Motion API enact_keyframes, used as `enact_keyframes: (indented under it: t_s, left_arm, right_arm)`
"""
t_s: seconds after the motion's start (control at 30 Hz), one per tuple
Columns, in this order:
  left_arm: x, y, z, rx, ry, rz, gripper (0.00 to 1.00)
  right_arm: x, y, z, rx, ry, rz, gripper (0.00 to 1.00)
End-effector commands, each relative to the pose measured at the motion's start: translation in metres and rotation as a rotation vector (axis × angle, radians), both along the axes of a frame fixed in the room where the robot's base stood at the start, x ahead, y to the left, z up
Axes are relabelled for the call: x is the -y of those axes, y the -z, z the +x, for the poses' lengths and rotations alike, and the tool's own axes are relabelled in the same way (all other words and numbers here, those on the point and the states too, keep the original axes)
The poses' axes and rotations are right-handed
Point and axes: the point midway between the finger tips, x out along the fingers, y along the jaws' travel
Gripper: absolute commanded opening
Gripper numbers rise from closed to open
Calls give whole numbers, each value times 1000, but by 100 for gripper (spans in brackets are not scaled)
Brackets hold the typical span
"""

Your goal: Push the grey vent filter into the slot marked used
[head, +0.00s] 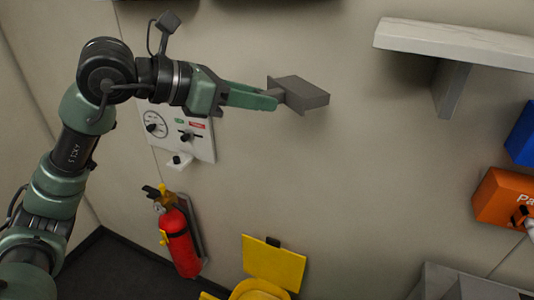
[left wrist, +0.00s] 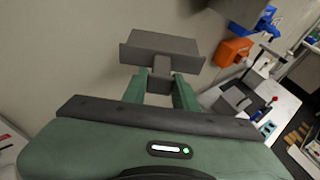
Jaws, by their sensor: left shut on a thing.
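The grey vent filter (head: 302,93) is a dark grey block with a wider flange. My left gripper (head: 277,97) is shut on its narrow stem and holds it in the air in front of the wall. In the left wrist view the filter (left wrist: 160,46) sticks out ahead of the green fingers (left wrist: 161,88), with its stem between them. I cannot make out a slot marked used in either view. My right gripper does not show.
A white panel (head: 203,146) with a dial is on the wall below my left arm. A red fire extinguisher (head: 179,240) and a yellow bin (head: 273,264) are lower down. A pale shelf (head: 455,42) and an orange box (head: 500,198) are at the right. The wall between is clear.

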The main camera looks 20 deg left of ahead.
Motion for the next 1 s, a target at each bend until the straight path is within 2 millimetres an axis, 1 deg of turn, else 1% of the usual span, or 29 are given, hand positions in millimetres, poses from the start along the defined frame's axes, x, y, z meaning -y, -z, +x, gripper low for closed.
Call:
enact_keyframes:
  t_s: [0.03, 0.2, 0.4, 0.5, 0.6, 0.7, 0.83, 1.0]
  left_arm:
    - [-10, -27, 1, 11, -51, 6, 0]
    - [-40, -84, 0, 11, -210, 2, 0]
    - [-78, -139, -9, 8, -388, -3, 0]
    - [-96, -161, -16, 6, -466, -3, 0]
    - [-112, -180, -23, 5, -534, -4, 0]
    - [-126, -194, -30, 3, -591, -4, 0]
    - [-137, -205, -36, 1, -637, -3, 0]
    - [-142, -208, -36, -3, -657, -1, 0]
  right_arm:
    - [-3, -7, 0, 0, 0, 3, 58]
    - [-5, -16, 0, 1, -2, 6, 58]
    - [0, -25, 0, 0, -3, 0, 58]
    - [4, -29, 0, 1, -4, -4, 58]
    - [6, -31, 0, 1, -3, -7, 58]
    - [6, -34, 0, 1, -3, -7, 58]
    - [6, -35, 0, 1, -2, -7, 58]
    - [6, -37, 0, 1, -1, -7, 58]
